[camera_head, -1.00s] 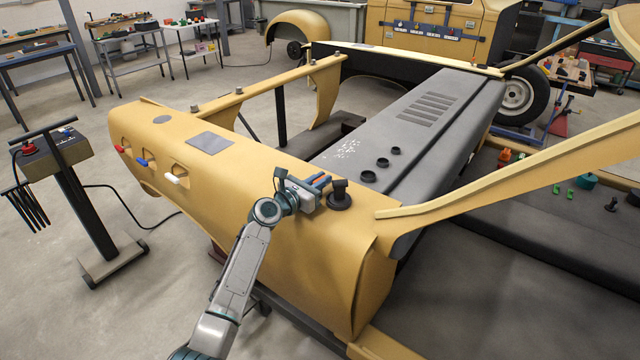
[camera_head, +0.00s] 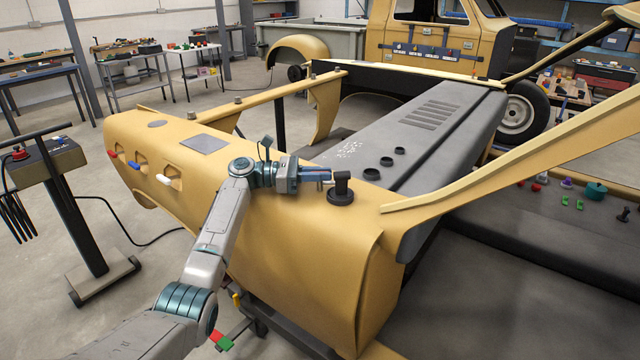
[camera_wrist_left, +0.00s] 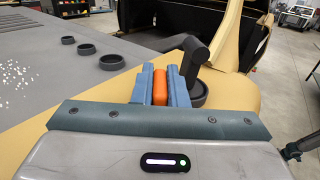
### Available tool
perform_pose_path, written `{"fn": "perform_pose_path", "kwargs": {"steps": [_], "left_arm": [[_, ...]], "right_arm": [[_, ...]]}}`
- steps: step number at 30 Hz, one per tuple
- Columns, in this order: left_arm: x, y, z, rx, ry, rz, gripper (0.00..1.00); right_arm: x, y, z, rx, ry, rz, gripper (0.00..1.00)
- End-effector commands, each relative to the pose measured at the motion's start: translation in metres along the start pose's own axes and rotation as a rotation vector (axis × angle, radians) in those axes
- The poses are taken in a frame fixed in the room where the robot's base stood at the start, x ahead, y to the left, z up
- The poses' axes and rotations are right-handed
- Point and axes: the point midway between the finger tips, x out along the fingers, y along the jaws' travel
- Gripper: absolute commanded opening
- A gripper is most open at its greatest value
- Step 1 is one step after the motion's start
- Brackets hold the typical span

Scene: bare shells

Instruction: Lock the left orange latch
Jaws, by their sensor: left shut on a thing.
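The left orange latch (camera_wrist_left: 160,86) shows in the left wrist view as a short orange piece between the two blue fingers of my left gripper (camera_wrist_left: 160,84). The fingers press on it from both sides. In the head view my left gripper (camera_head: 318,174) lies over the yellow body panel (camera_head: 270,220) and points right; the latch is hidden there by the fingers. A black post with a round base (camera_head: 341,190) stands just beyond the fingertips. It also shows in the wrist view as a dark angled handle (camera_wrist_left: 192,62). My right gripper is out of view.
Several black round caps (camera_head: 383,163) sit on the grey panel behind the post. A yellow curved fender arm (camera_head: 500,160) rises at the right. White, blue and red levers (camera_head: 163,178) sit in the panel's front at the left. A control stand (camera_head: 70,190) is at far left.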

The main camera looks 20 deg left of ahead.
Motion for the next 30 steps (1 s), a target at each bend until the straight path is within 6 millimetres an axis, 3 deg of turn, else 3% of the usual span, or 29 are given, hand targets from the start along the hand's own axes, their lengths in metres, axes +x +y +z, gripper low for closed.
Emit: {"fn": "perform_pose_path", "kwargs": {"steps": [9, 26, 27, 30], "left_arm": [[0.0, 0.0, -0.002, -0.001, 0.002, -0.132, 0.0], [0.0, 0.0, -0.002, -0.002, 0.003, -0.163, 0.0], [0.0, 0.0, -0.002, -0.002, 0.003, -0.163, 0.17], [0.0, 0.0, -0.001, -0.002, 0.003, -0.163, 0.35]], "right_arm": [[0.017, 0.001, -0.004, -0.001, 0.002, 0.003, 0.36], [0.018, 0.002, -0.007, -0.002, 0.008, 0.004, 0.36], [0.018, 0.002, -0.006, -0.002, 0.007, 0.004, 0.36], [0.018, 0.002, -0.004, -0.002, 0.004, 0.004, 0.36]]}}
